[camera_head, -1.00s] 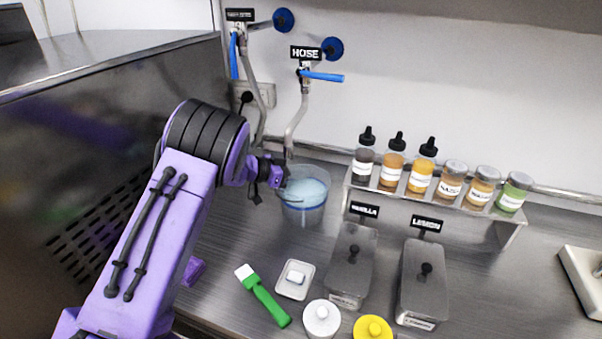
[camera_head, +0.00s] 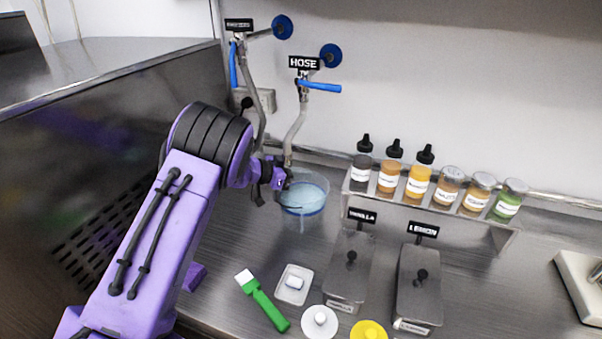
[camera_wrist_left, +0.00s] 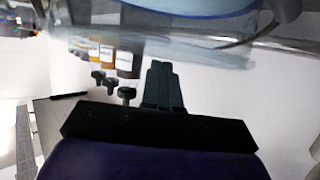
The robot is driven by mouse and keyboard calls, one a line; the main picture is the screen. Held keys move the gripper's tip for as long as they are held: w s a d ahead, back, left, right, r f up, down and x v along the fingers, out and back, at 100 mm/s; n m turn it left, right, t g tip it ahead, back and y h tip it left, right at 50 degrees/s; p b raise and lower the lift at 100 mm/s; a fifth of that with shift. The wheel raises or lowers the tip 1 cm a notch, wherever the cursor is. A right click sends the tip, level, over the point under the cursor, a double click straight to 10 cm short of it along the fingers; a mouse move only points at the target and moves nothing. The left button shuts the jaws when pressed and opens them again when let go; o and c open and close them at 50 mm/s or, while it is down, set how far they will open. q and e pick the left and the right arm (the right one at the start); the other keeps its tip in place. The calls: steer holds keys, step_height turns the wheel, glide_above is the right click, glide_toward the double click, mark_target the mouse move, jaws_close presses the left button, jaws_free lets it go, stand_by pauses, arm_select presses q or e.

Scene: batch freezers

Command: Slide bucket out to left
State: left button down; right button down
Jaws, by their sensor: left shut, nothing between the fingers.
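The bucket (camera_head: 304,212) is clear, with bluish liquid and a thin handle, and stands upright on the steel counter below the hose tap. My left gripper (camera_head: 284,184) is shut and empty at the bucket's upper left side. It overlaps the rim in the head view, and I cannot tell whether it touches. In the left wrist view the shut fingers (camera_wrist_left: 162,85) show below the bucket's clear wall and blue band (camera_wrist_left: 185,12). My right gripper is not in view.
The hose tap (camera_head: 318,87) with its blue lever hangs above the bucket. Bottles and jars stand on a rack (camera_head: 430,213) to the right. Lidded bins, a green brush (camera_head: 268,308) and a small white tray (camera_head: 294,285) lie in front. A steel freezer wall (camera_head: 90,150) borders the left.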

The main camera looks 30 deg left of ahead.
arm_select(q)
steer(key=s+a+b, duration=0.3)
steer(key=s+a, duration=0.4)
steer(key=s, duration=0.2)
steer(key=shift+s+b, duration=0.35)
steer(key=shift+b, duration=0.05)
